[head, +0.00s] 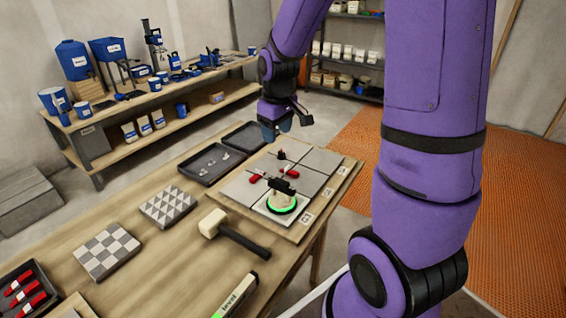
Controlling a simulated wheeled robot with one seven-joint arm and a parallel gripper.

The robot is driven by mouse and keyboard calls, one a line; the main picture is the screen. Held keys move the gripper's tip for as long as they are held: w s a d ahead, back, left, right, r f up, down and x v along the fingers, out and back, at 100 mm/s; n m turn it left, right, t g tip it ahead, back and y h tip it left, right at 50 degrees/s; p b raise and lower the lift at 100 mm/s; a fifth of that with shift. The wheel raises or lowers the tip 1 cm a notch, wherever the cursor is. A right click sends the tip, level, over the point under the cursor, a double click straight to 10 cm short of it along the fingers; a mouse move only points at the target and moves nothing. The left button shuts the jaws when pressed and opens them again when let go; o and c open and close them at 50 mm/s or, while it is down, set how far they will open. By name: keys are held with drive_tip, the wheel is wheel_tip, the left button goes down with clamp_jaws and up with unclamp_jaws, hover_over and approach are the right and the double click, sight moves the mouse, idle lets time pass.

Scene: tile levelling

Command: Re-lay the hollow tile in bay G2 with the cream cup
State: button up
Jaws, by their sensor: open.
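A cup with a cream body and a black handle (282,200) stands on a light tile at the front of the tile board (240,214), with a bright green ring around its base. The board carries several grey tiles (315,160) in a grid, with small labels along its right edge that are too small to read surely, so I cannot tell which bay is G2. Red clips (258,177) sit at the tile joints. My gripper (275,131) hangs open and empty above and behind the board, apart from the cup.
A mallet (232,234) and a level (240,297) lie on the table near the board. Black trays (205,172) stand behind left; patterned tile samples (107,249) lie left. A tray of red pieces (24,290) is at the far left. A workbench (150,100) stands behind.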

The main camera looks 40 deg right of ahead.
drive_tip(key=n+g, duration=0.1)
drive_tip(key=g, duration=0.1)
hover_over(283, 182)
wheel_tip(283, 182, down, 14)
drive_tip(key=shift+f, duration=0.15)
wheel_tip(283, 182, down, 11)
clamp_jaws()
idle(0.5)
